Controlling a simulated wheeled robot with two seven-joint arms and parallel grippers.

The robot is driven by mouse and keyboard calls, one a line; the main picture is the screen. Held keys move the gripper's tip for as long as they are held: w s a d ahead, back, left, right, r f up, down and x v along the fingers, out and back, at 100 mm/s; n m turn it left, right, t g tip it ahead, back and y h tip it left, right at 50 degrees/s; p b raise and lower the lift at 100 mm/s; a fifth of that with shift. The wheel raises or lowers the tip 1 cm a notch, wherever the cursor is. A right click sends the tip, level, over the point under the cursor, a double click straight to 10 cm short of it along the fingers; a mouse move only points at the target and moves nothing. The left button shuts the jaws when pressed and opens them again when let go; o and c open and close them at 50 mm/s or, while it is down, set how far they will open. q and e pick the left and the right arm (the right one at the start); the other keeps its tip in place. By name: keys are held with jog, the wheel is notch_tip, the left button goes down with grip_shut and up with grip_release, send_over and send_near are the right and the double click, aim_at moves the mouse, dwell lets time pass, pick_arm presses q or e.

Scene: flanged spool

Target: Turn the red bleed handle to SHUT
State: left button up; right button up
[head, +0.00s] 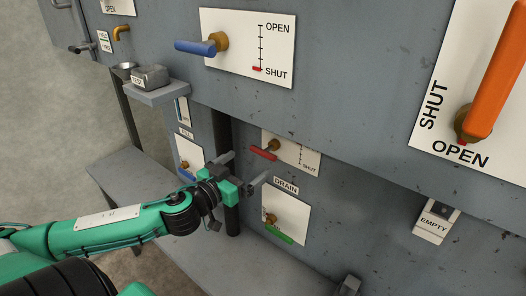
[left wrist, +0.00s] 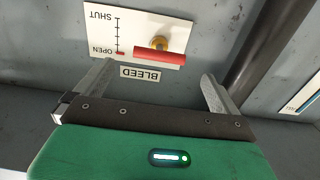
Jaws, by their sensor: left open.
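The red bleed handle (head: 263,154) sticks out to the left from its brass hub (head: 274,145) on a white plate in the head view. In the left wrist view the red handle (left wrist: 160,57) lies across below its hub, above the BLEED label (left wrist: 140,74). A small red mark (left wrist: 120,53) sits at the OPEN end of the plate's scale. My left gripper (head: 249,163) is open and empty in front of the handle. In the wrist view its fingertips (left wrist: 158,71) stand wide on either side of the handle, apparently just short of it. My right gripper is not in view.
A green drain handle (head: 279,235) is below. A blue handle (head: 187,173) and a dark vertical pipe (head: 232,215) are close to the left gripper. A larger blue handle (head: 196,47) is above, an orange one (head: 497,75) at right. A small shelf (head: 158,95) juts out upper left.

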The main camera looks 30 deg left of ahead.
aim_at(261, 153)
pick_arm(q)
jog(key=shift+w+d+r+p, duration=0.1)
jog(key=shift+w+p, duration=0.7)
jog(key=shift+w, duration=0.8)
jog(key=shift+w+d+r+p, duration=0.1)
jog(key=shift+w+p, duration=0.7)
jog(key=shift+w, duration=0.75)
jog(key=shift+w+d+f+p, duration=0.1)
jog(key=shift+w+p, duration=0.05)
jog(key=shift+w, duration=0.2)
jog(key=shift+w+d+f+p, duration=0.1)
jog(key=shift+w+p, duration=0.05)
jog(key=shift+w, duration=0.2)
jog(key=shift+a, duration=0.1)
jog(key=c, duration=0.7)
jog(key=shift+c, duration=0.2)
